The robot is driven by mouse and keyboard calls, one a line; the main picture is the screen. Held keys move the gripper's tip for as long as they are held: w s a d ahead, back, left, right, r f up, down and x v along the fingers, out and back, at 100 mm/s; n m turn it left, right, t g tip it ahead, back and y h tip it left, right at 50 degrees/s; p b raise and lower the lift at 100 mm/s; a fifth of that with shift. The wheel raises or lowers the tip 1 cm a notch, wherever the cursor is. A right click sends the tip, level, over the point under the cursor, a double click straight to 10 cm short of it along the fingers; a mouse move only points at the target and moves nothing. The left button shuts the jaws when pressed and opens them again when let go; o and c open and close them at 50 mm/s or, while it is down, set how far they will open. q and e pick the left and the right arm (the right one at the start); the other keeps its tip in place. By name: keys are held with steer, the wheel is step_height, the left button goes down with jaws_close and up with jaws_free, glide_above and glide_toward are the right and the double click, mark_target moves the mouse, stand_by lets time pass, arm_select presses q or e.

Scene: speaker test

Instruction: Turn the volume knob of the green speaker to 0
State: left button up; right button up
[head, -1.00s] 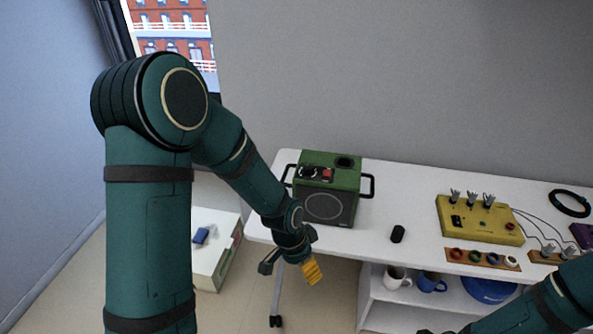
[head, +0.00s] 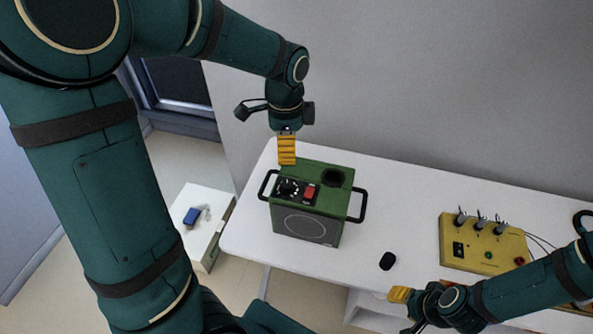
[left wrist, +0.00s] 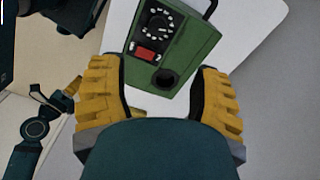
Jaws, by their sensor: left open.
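The green speaker (head: 322,179) stands upright on the white table, with a black handle on each side and a round grille in front. Its black volume knob (head: 287,187) sits in a dial panel on top, beside a red switch (head: 310,192). In the left wrist view the knob (left wrist: 157,20) has white marks around it; its exact setting is too small to tell. My left gripper (head: 287,158), with yellow fingers, points down above the speaker's back left part. It is open and empty in the left wrist view (left wrist: 160,72). My right gripper (head: 400,295) is low at the table's front edge; its opening is unclear.
A small black object (head: 387,261) lies on the white table (head: 390,210) right of the speaker. A yellow box (head: 485,246) with switches stands farther right. A white cabinet (head: 207,238) with a blue item (head: 191,217) stands left. The table between speaker and yellow box is mostly clear.

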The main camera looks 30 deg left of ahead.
mark_target(287, 184)
arm_select(q)
steer(key=f, duration=0.1)
steer(key=s+f, duration=0.1)
steer(key=f, duration=0.1)
steer(key=shift+f+b, duration=0.2)
steer(key=shift+b, duration=0.2)
steer(key=f+b, duration=0.2)
steer(key=f, duration=0.8)
steer(key=shift+w, duration=0.2)
arm_select(e)
steer(key=shift+s+f, duration=0.35)
steer(key=shift+f, duration=0.3)
steer(key=shift+s+f, duration=0.35)
steer(key=shift+f, duration=0.25)
arm_select(q)
steer(key=shift+o, duration=0.2)
jaws_close()
